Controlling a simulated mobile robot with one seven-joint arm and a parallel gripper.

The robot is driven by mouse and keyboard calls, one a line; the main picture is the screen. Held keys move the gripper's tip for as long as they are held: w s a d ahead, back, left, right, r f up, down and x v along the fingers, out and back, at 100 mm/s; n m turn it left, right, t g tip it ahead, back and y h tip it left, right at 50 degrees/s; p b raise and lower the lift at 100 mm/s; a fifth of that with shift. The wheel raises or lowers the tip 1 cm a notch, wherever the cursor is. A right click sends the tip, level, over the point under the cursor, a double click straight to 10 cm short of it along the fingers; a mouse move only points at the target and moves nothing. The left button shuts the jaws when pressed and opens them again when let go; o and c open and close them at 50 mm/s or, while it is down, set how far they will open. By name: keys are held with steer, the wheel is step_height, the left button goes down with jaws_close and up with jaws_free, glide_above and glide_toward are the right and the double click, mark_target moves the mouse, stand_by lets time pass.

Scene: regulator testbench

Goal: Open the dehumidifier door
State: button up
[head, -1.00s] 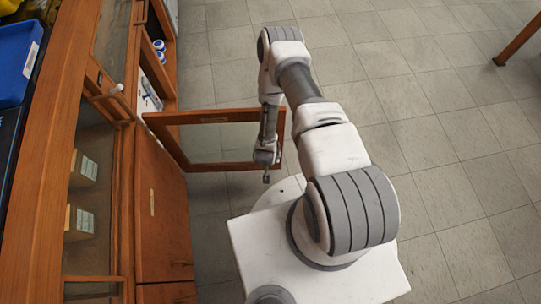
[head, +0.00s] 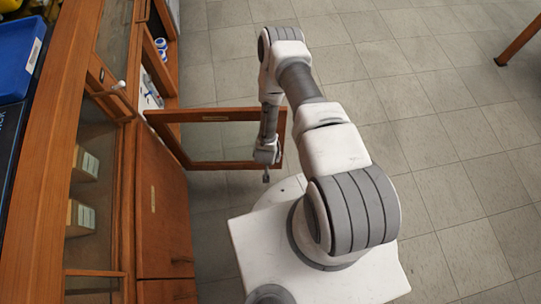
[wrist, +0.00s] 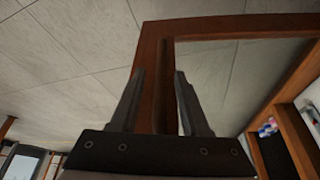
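The dehumidifier door, a wooden frame around a glass pane (head: 217,115), stands swung out from the cabinet at a wide angle in the head view. Its hinge side is at the cabinet front and its free edge is by my arm. My gripper (head: 266,177) is small at that free edge in the head view, partly hidden by my wrist. In the wrist view my gripper's fingers (wrist: 158,85) are apart, with the door's upright wooden edge (wrist: 152,55) showing between and beyond them. I cannot tell whether either finger touches the wood.
The wooden cabinet (head: 160,215) runs along the left, with boxes (head: 83,165) behind glass and bottles (head: 161,48) on an open shelf. A blue bin (head: 20,65) sits on top. A table leg (head: 518,40) is at upper right. The tiled floor is otherwise clear.

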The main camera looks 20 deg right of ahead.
steer(key=p+v, duration=0.5)
steer(key=v, duration=1.2)
steer(key=shift+r+p, duration=0.2)
steer(key=shift+p, duration=0.2)
steer(key=shift+s, duration=0.2)
